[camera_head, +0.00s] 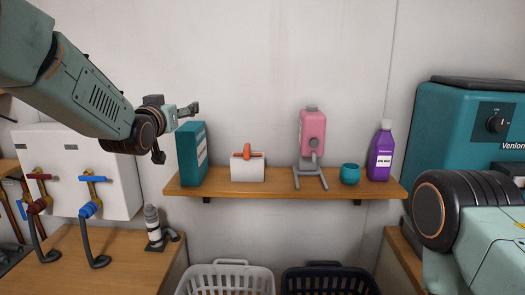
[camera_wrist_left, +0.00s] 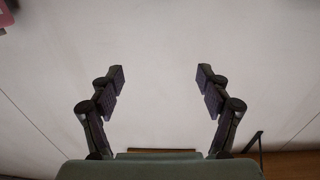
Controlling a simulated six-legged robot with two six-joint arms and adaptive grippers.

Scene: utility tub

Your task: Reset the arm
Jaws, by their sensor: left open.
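My left arm comes in from the upper left in the head view. Its gripper (camera_head: 173,128) is raised in front of the wall, up and left of the teal box on the shelf. In the left wrist view the same gripper (camera_wrist_left: 160,84) has its two dark fingers spread wide apart, with only pale wall between them. It is open and empty. Part of my right arm (camera_head: 470,225) shows at the lower right of the head view, but its gripper is out of the picture.
The wooden shelf (camera_head: 275,192) holds a teal box (camera_head: 191,155), a white caddy (camera_head: 247,171), a pink dispenser (camera_head: 312,132), a teal cup (camera_head: 350,173) and a purple bottle (camera_head: 381,155). A white basket (camera_head: 230,268) and dark basket (camera_head: 330,272) stand below. Valves are at left, a teal machine (camera_head: 455,120) at right.

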